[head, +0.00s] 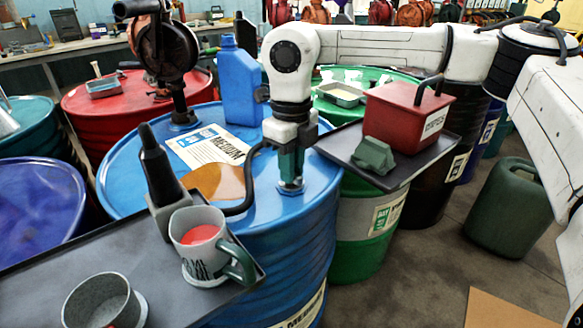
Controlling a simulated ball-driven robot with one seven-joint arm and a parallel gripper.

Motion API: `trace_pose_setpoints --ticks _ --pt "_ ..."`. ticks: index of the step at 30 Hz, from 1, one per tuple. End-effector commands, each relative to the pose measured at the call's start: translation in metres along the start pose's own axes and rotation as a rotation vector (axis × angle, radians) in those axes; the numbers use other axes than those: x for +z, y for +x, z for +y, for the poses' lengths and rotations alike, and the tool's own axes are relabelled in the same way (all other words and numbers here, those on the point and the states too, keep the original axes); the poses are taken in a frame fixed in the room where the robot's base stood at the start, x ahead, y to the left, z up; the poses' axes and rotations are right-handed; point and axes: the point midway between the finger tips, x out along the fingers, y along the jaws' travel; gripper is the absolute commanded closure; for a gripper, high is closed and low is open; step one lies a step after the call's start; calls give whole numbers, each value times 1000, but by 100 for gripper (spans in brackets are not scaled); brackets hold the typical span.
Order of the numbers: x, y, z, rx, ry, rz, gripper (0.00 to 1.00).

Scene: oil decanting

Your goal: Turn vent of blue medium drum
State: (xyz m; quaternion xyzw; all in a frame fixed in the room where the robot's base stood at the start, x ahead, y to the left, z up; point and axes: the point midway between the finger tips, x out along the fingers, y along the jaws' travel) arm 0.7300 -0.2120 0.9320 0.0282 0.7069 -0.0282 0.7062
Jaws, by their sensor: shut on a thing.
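The blue medium drum (262,210) stands in the middle of the head view, with a "MEDIUM" label (207,146) on its top. My gripper (290,176) points straight down at the right part of the drum's top. It is shut on the vent (290,188), a small metallic fitting on the lid. The fingers cover most of the vent, so its turn angle cannot be told.
A blue jug (239,85) and a dark pump (165,55) stand on the drum. An amber puddle (217,182) lies on its lid. A tray (130,255) with mugs is in front. A red box (406,115) sits on another tray, close right of my gripper.

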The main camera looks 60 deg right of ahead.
Motion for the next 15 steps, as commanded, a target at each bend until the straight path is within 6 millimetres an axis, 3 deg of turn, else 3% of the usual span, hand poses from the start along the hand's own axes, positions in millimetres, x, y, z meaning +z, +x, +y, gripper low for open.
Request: trace_pose_setpoints --ticks 15 --pt "1 -1 0 1 61 -5 100"
